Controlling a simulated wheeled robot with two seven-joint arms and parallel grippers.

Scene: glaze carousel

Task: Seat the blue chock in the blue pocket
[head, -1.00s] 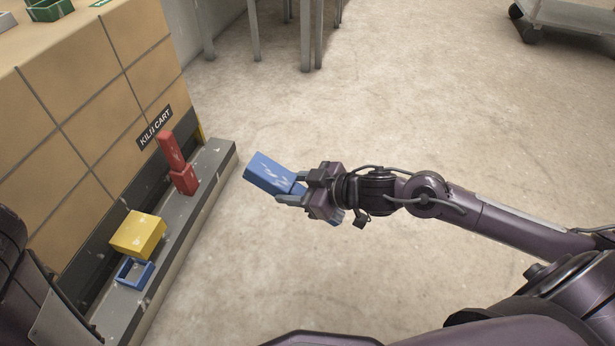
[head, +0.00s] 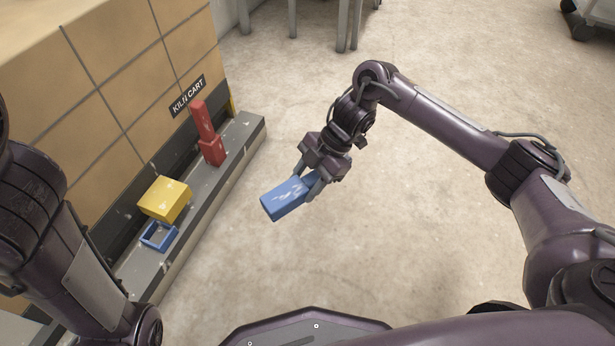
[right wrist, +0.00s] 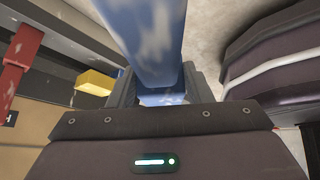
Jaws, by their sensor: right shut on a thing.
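The blue chock (head: 286,199) is a scuffed blue block held in the air over the floor, right of the ledge. My right gripper (head: 311,184) is shut on it; the chock sticks out past the fingers toward the lower left. In the right wrist view the chock (right wrist: 150,40) fills the top middle between the fingers. The blue pocket (head: 159,236) is an open blue frame on the grey ledge, and it looks empty. The chock is apart from it, to its right. My left arm comes in at the left; its gripper is out of view.
A yellow block (head: 165,199) is on the ledge (head: 205,215) just behind the blue pocket. A red block stack (head: 208,140) stands farther back on the ledge. The tiled kiln cart wall (head: 130,80) rises along the left. The floor (head: 440,180) to the right is clear.

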